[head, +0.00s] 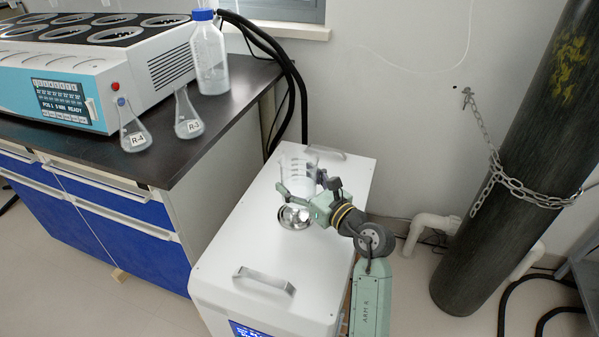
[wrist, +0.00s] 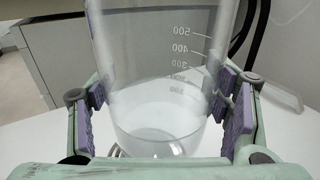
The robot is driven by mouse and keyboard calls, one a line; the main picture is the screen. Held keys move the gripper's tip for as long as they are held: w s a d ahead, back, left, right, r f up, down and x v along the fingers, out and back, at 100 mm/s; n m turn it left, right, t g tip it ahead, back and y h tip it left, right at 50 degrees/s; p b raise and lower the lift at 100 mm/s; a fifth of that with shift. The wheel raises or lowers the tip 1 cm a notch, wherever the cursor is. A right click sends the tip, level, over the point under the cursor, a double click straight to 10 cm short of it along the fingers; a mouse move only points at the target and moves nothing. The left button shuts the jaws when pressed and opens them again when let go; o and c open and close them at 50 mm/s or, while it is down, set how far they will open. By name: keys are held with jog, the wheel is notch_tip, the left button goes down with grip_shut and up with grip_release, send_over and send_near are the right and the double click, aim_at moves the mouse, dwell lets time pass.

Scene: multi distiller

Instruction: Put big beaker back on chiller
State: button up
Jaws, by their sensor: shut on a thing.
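The big beaker (head: 299,164) is clear glass with white volume marks and stands upright between the fingers of my gripper (head: 304,190). In the wrist view the beaker (wrist: 160,75) fills the space between the purple finger pads of my gripper (wrist: 165,110), which is shut on it. The beaker is over the top of the chiller (head: 245,235), a white box with metal handles. I cannot tell whether its base touches the top. A shiny round metal dish (head: 294,217) is on the chiller, just in front of the beaker; my gripper is beside it.
A dark bench (head: 235,85) at the left carries a distiller unit (head: 125,65), flasks R-4 (head: 134,128) and R-3 (head: 188,117), and a blue-capped bottle (head: 209,55). Black hoses (head: 294,75) run behind the chiller. A chained gas cylinder (head: 520,150) stands at the right.

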jog(key=w, duration=0.5)
jog(key=w+d+f+p, duration=0.1)
jog(key=w, duration=1)
jog(key=shift+d+f, duration=0.3)
jog(key=shift+f, duration=0.05)
jog(key=shift+s+f+p, duration=0.1)
jog(key=shift+f+p, duration=0.2)
jog(key=shift+f, duration=1.35)
jog(key=shift+f, duration=0.1)
jog(key=shift+f, duration=0.15)
jog(key=o, duration=1.6)
